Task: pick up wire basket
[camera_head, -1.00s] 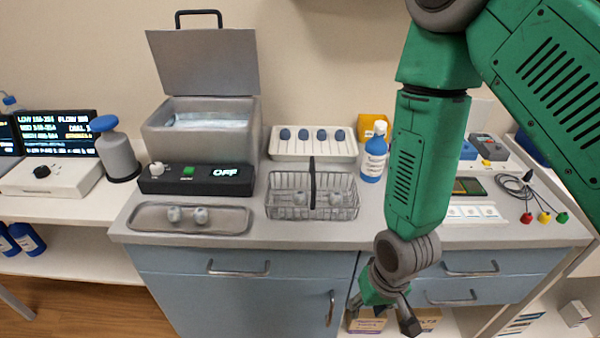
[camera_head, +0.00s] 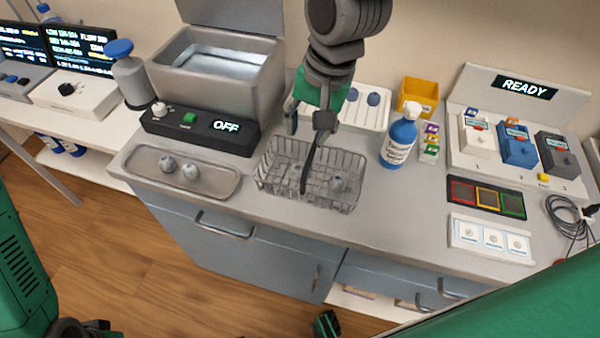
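The wire basket (camera_head: 270,182) stands on the counter, holding small grey knobbed pieces (camera_head: 338,183). Its dark upright handle (camera_head: 308,168) rises over the middle. My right gripper (camera_head: 309,122) comes down from the top, just above the basket's back edge and beside the handle's top. Its two fingers are spread apart, one left and one near the handle's top. Whether a finger touches the handle cannot be told.
A grey tray (camera_head: 226,186) and a control box reading OFF (camera_head: 225,127) lie left of the basket. An open steel bath (camera_head: 217,82) and a white rack (camera_head: 357,114) stand behind. A blue bottle (camera_head: 399,140) stands close on the right. Counter in front is narrow but clear.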

